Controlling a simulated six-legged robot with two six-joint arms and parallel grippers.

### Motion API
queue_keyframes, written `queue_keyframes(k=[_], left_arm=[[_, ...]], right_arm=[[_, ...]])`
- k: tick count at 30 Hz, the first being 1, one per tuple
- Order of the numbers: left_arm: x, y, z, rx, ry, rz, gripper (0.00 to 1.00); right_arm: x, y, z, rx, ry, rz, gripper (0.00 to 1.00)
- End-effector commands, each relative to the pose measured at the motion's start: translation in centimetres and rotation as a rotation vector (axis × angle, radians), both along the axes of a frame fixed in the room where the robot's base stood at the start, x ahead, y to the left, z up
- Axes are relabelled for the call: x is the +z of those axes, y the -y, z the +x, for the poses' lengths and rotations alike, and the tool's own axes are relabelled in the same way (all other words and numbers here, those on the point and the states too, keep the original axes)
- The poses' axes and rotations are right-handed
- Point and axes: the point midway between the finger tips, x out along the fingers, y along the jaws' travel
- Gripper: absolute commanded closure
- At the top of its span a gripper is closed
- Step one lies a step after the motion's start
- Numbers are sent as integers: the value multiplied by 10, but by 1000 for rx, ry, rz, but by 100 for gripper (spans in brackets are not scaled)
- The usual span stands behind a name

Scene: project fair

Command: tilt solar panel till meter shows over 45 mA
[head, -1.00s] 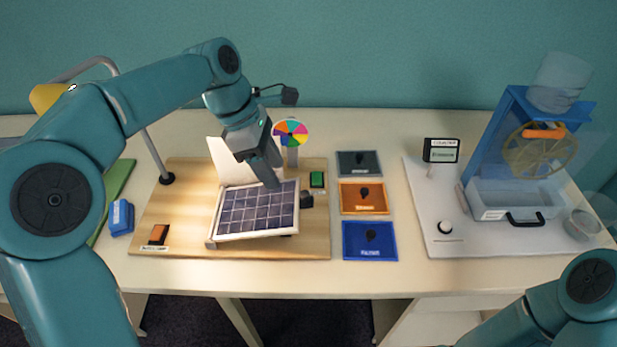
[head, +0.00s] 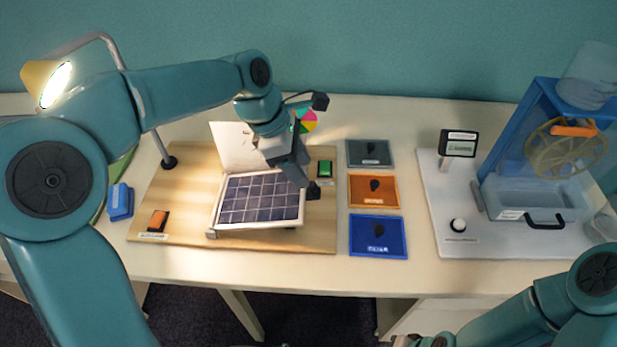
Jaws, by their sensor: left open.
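The solar panel (head: 258,199) is a dark cell grid in a white frame, on a wooden board (head: 180,205), with a white plate (head: 232,147) standing behind it. My left gripper (head: 306,184) is open at the panel's upper right corner, near a small black knob (head: 313,192); I cannot tell whether it touches either. A yellow lamp (head: 47,82) at the left glows. A small green-faced device (head: 324,169) sits right of the panel; its reading is too small to make out. My right gripper is out of the picture; only its arm shows at lower right.
An orange switch (head: 157,221) is at the board's front left. A multicoloured wheel (head: 305,121) stands behind my left gripper. Grey (head: 369,153), orange (head: 374,191) and blue (head: 378,236) trays lie to the right, then a water-wheel stand (head: 540,150) with a display (head: 458,143).

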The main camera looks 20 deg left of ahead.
Motion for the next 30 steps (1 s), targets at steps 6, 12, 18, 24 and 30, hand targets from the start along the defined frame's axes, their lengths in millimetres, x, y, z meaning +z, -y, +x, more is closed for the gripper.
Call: queue_keyframes(k=[6,12,18,24,30], left_arm=[[-32,13,5,0,-1,0,51],[-40,16,8,0,1,0,51],[-40,16,8,1,2,1,51],[-40,16,8,0,1,0,100],[-32,11,7,5,8,-33,100]], right_arm=[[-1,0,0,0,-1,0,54],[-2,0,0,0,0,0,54],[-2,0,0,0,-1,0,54],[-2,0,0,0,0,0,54],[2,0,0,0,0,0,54]])
